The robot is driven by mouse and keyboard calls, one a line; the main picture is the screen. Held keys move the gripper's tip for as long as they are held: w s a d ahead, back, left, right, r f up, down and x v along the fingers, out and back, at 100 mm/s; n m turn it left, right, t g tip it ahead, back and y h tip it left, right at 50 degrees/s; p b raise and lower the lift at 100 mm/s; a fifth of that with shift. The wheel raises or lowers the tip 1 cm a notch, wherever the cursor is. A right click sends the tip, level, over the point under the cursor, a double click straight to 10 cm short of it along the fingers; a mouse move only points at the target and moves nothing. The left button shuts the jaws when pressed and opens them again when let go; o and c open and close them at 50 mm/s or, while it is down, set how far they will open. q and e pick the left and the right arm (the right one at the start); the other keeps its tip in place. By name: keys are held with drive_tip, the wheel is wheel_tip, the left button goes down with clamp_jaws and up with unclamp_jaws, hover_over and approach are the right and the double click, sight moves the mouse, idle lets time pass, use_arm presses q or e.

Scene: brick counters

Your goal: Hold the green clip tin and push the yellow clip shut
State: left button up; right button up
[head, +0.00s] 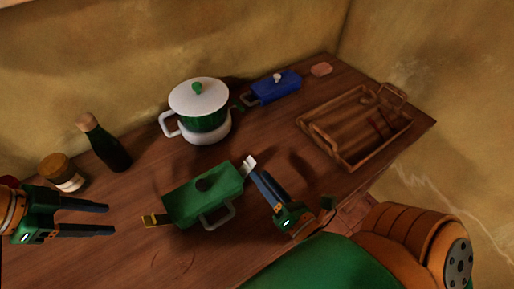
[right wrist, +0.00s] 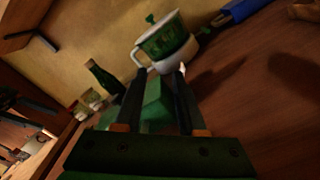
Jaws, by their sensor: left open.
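The green clip tin (head: 195,203) lies on the wooden counter, with a dark round spot on its lid and a grey handle on its near side. The yellow clip (head: 155,220) sticks out from its left end. A white clip (head: 249,164) stands up at its right end. My left gripper (head: 111,219) is open and empty, left of the yellow clip. My right gripper (head: 256,175) is at the tin's right end by the white clip. In the right wrist view its fingers (right wrist: 160,75) stand apart, with the green tin (right wrist: 156,108) seen between them; contact is unclear.
A white-lidded green pot (head: 203,118) stands behind the tin, with a blue tin (head: 277,88) behind right. A wooden tray (head: 335,143) is at right. A dark bottle (head: 108,146) and a jar (head: 64,172) stand at back left. The counter in front of the tin is clear.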

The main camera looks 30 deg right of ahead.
approach(248, 171)
drive_tip(key=w, duration=0.3)
drive_tip(key=shift+w+a+f, duration=0.1)
drive_tip(key=shift+w+f, duration=0.05)
drive_tip(key=shift+w, duration=0.15)
drive_tip(key=w, duration=0.6)
drive_tip(key=shift+w+a, duration=0.1)
drive_tip(key=shift+w, duration=0.2)
drive_tip(key=shift+s, duration=0.1)
clamp_jaws()
use_arm(q)
drive_tip(key=shift+c, duration=0.2)
